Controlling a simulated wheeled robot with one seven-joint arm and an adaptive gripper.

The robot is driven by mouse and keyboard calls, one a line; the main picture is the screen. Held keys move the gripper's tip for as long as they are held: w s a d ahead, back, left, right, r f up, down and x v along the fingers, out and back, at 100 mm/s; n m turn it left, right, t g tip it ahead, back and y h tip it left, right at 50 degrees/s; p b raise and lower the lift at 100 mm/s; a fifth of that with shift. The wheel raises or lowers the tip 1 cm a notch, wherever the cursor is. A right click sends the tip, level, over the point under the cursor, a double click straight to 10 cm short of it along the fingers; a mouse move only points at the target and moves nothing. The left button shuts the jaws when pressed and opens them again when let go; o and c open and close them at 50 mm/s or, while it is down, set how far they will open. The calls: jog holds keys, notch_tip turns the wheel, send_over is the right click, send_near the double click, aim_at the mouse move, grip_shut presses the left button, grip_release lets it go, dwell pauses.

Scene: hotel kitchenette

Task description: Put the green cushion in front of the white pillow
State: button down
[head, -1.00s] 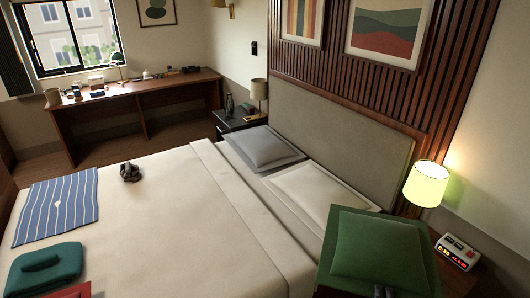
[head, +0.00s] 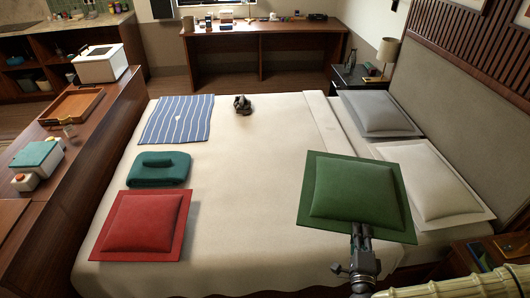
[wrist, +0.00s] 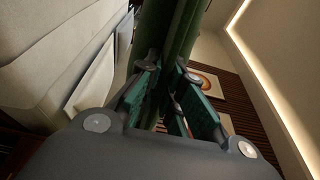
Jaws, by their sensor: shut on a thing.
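The green cushion (head: 353,192) is a square with a flat border, held up over the right part of the bed in the head view. My gripper (head: 361,245) is shut on its near edge. In the wrist view the cushion (wrist: 178,30) is edge-on between the fingers of my gripper (wrist: 170,95). The white pillow (head: 437,180) lies near the headboard, to the right of the cushion, and the cushion's right side comes close to or overlaps its left edge in the picture. I cannot tell the cushion's height above the bed.
A grey pillow (head: 375,112) lies beyond the white one. A red cushion (head: 143,222), a folded teal blanket (head: 160,170), a striped cloth (head: 178,120) and a dark small object (head: 243,105) lie on the bed (head: 240,215). The bed's middle is clear.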

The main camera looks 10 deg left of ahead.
jog(key=w+a+f+n+y+b, duration=0.1)
jog(key=w+a+f+b, duration=0.1)
jog(key=f+b, duration=0.5)
jog(key=w+a+f+n+y+b, duration=0.1)
jog(key=f+b, duration=0.6)
jog(key=b, duration=0.8)
jog(key=w+a+f+n+y+b, duration=0.1)
jog(key=a+f+b, duration=0.4)
jog(key=b, duration=0.7)
jog(key=shift+w+a+f+n+g+y, duration=0.2)
jog(key=shift+w+f+n+g+y, duration=0.1)
jog(key=shift+w+f+y, duration=0.75)
jog(key=shift+s+r, duration=0.15)
jog(key=shift+s, duration=0.05)
jog(key=w+d, duration=0.1)
jog(key=w, duration=0.4)
jog(key=w+d+f+b, duration=0.1)
jog(key=w+d, duration=0.1)
jog(key=w, duration=0.2)
jog(key=w+d, duration=0.2)
jog(key=w, duration=0.3)
jog(key=shift+w+d+f+b, duration=0.2)
jog(key=shift+w+d+b, duration=0.1)
jog(key=shift+b, duration=0.1)
jog(key=shift+w+f, duration=0.2)
jog(key=shift+w, duration=0.05)
jog(key=shift+f+b, duration=0.45)
jog(key=shift+f, duration=1.2)
